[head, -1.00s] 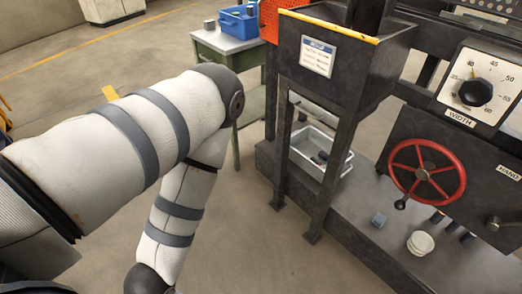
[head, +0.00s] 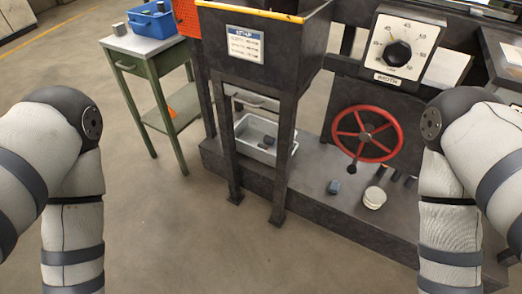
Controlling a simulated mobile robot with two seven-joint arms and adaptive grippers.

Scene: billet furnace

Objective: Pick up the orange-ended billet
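I cannot make out an orange-ended billet for certain. Two small dark pieces (head: 268,142) lie in a grey tray (head: 245,147) under the hopper; no orange end shows on them. A small blue-grey block (head: 334,187) lies on the machine's ledge. Dark short cylinders (head: 395,175) lie farther right on the ledge, partly hidden by my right arm; their ends are too small to tell. Both my arms show at the sides, but both grippers are out of the picture.
A black hopper (head: 262,45) on legs stands over the tray. A red handwheel (head: 366,134) and a width dial (head: 398,52) are on the machine. A white round thing (head: 374,198) sits on the ledge. A green table (head: 140,62) with a blue bin (head: 152,22) stands left. The floor in front is clear.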

